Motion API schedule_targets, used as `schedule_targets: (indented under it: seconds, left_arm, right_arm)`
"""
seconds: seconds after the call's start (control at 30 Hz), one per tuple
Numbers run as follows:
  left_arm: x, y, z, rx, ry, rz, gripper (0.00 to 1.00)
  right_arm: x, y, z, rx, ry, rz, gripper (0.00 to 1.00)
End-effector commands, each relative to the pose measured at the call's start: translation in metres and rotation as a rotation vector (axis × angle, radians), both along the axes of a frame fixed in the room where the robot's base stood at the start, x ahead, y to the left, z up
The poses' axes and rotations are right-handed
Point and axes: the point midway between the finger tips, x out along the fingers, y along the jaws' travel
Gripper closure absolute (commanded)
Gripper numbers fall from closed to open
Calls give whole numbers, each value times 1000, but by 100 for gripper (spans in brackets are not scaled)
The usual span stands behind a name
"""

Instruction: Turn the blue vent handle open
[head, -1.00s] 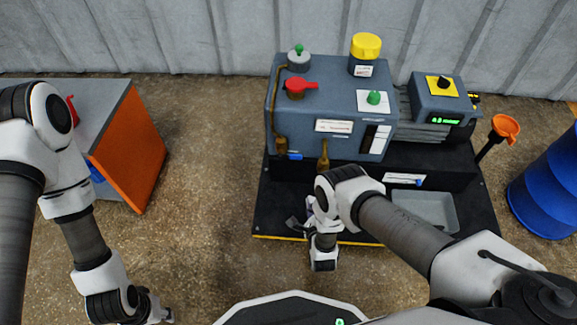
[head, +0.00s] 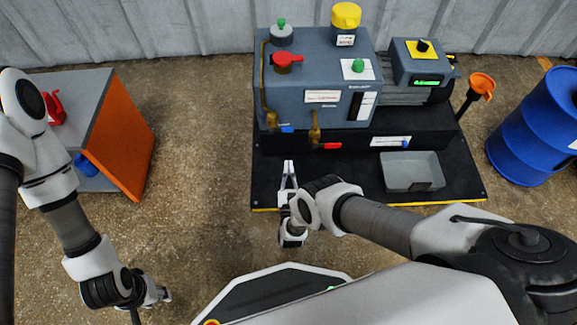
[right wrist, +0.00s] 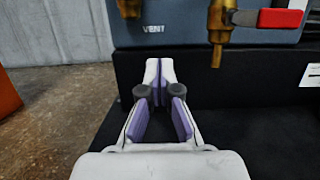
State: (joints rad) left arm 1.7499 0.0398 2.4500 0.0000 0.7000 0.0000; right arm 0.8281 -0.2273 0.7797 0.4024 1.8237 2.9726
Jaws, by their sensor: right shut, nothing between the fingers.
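The blue vent handle (head: 287,129) is a small blue lever at the left brass valve (head: 270,118), low on the front of the grey-blue machine (head: 315,85). In the right wrist view the VENT label (right wrist: 153,29) and the bottom of that valve (right wrist: 128,8) show at the top edge; the blue handle is not visible there. My right gripper (head: 288,165) is shut and empty, in front of and below the handle, apart from it. Its closed fingertips show in the right wrist view (right wrist: 159,66). My left gripper (head: 163,295) is low at left, far from the machine; its jaws are too small to read.
A second brass valve (head: 314,128) with a red handle (head: 332,146) is right of the vent valve. A grey tray (head: 411,170) lies on the black base. An orange-sided cabinet (head: 122,140) stands left and a blue barrel (head: 540,130) right. Floor between cabinet and machine is clear.

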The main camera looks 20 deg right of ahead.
Motion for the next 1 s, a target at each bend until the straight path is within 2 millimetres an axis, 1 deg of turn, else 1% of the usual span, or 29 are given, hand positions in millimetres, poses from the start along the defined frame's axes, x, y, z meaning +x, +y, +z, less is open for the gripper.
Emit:
schedule_targets:
  seconds: [0.03,0.3,0.33,0.4,0.53,0.67,1.0]
  left_arm:
    - [0,0,-5,0,0,0,64]
    - [0,0,-23,0,0,0,64]
    - [0,0,-18,0,0,0,64]
    - [0,0,-9,0,0,0,64]
    - [0,0,-7,0,-1,0,64]
    - [0,0,-6,0,0,0,64]
    - [0,0,-7,0,0,0,64]
  right_arm:
    - [11,-3,0,-1,-3,-1,100]
    - [66,-19,14,-1,-3,-1,100]
    - [69,-19,22,-1,-2,0,100]
    - [67,-18,39,-1,1,2,100]
    - [66,-19,53,-1,0,0,100]
    - [65,-19,57,0,2,0,100]
    - [66,-19,57,-5,2,0,100]
